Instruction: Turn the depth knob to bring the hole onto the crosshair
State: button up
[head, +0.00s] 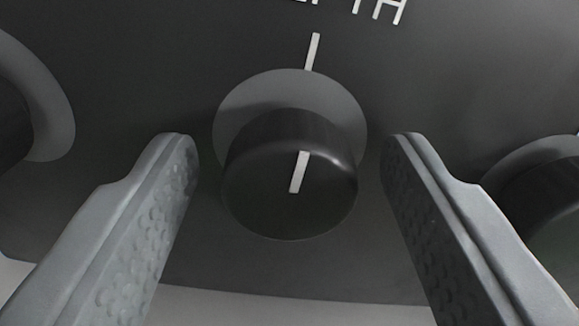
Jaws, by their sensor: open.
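The depth knob (270,200) is a black round knob with a white pointer line on its face. It stands out from a grey disc (300,88) on the dark panel, under white lettering (385,10) partly cut off at the top edge. A white index mark (313,52) is on the panel above it, and the pointer is roughly in line with this mark. My gripper (290,150) is open, with one grey textured finger on each side of the knob and a visible gap on both sides. No hole or crosshair is in view.
A second knob (15,125) with a grey disc is partly in view at the left edge. A third knob (550,205) is partly in view at the right, close to my right finger. The dark panel (480,80) ends at a lower edge, with a lighter surface beyond.

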jog(key=c, duration=1)
jog(key=shift+m, duration=0.4)
jog(key=m, duration=0.3)
jog(key=shift+m, duration=0.4)
jog(key=m, duration=0.5)
jog(key=shift+d+m, duration=0.15)
jog(key=shift+m, duration=0.15)
jog(key=m, duration=0.4)
jog(key=shift+f, duration=0.1)
jog(key=m, duration=0.5)
jog(key=shift+f, duration=0.1)
jog(key=shift+m, duration=0.3)
